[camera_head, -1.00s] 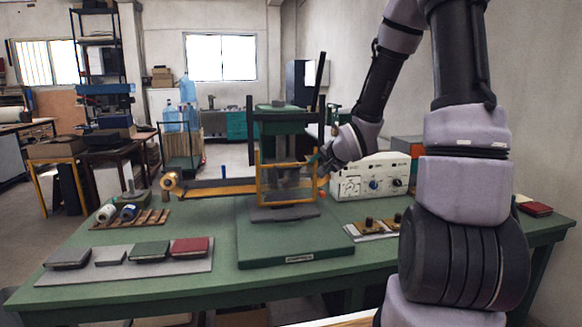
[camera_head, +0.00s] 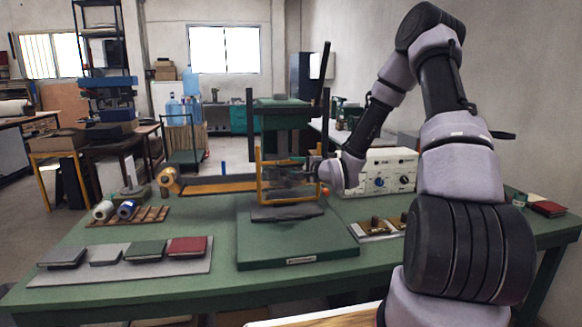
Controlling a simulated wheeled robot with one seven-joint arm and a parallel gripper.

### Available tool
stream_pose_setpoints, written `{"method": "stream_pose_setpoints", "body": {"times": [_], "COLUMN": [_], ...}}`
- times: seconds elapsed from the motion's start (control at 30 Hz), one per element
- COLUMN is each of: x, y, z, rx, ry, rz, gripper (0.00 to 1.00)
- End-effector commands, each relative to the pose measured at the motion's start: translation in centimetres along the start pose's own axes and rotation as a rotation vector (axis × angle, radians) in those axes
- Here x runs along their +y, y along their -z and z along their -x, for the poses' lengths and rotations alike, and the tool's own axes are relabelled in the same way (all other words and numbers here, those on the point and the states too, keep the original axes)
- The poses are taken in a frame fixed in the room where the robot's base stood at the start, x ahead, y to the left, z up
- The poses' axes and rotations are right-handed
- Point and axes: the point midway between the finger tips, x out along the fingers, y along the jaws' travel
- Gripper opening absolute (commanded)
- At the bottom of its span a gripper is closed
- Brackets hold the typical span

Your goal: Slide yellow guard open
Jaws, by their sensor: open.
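The yellow guard (camera_head: 260,184) is an upright yellow frame at the front of a green press (camera_head: 290,108) on the table. It stands between the press head and the grey lower plate (camera_head: 288,212). My gripper (camera_head: 292,176) reaches in from the right, level with the guard, with its dark fingers at or behind the frame's opening. The fingertips are small and partly hidden, so I cannot tell whether they touch the guard. I see nothing held in it.
A white control box (camera_head: 385,172) stands right of the press. A yellow-brown strip (camera_head: 215,187) runs left from the press towards a roll. A grey mat (camera_head: 125,262) with several small covers lies front left. The green table (camera_head: 190,222) has bare room left of the press base.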

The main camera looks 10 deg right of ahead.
Motion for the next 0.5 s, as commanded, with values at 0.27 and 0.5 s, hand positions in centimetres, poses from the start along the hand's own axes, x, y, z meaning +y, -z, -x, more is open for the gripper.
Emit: {"method": "stream_pose_setpoints", "body": {"times": [0.27, 0.5], "x": [0.0, 0.0], "y": [-0.1, 0.0], "z": [-3.1, -3.4], "rx": [0.0, 0.001], "ry": [0.0, -0.001], "rz": [0.0, 0.0], "gripper": [0.47, 0.47]}}
